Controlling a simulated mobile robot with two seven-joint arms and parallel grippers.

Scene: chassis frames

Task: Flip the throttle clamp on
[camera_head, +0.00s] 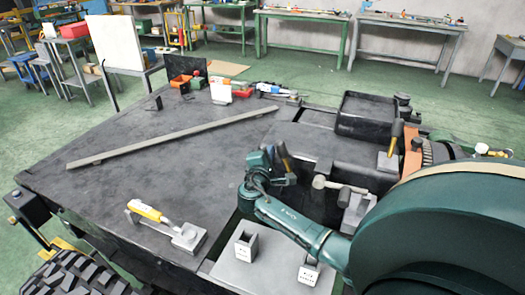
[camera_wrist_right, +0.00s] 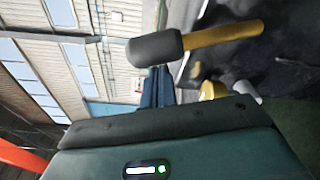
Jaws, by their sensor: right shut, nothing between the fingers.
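My right gripper (camera_head: 284,158) is above the middle of the dark chassis deck (camera_head: 130,165), shut and empty. In the right wrist view its blue fingers (camera_wrist_right: 158,86) are together, just beside a handle with a dark grip (camera_wrist_right: 155,48) and a yellow stem (camera_wrist_right: 222,33); whether they touch it I cannot tell. No label shows which clamp is the throttle one. One clamp with a yellow handle (camera_head: 147,210) lies low at the front left. Another clamp, with a dark and yellow upright handle (camera_head: 395,138), stands on a grey block (camera_head: 388,161) at the right. My left gripper is not in view.
A lever with a grey knob (camera_head: 320,182) is right of my gripper. A long bar (camera_head: 170,140) lies across the deck. The deck's left part is mostly clear.

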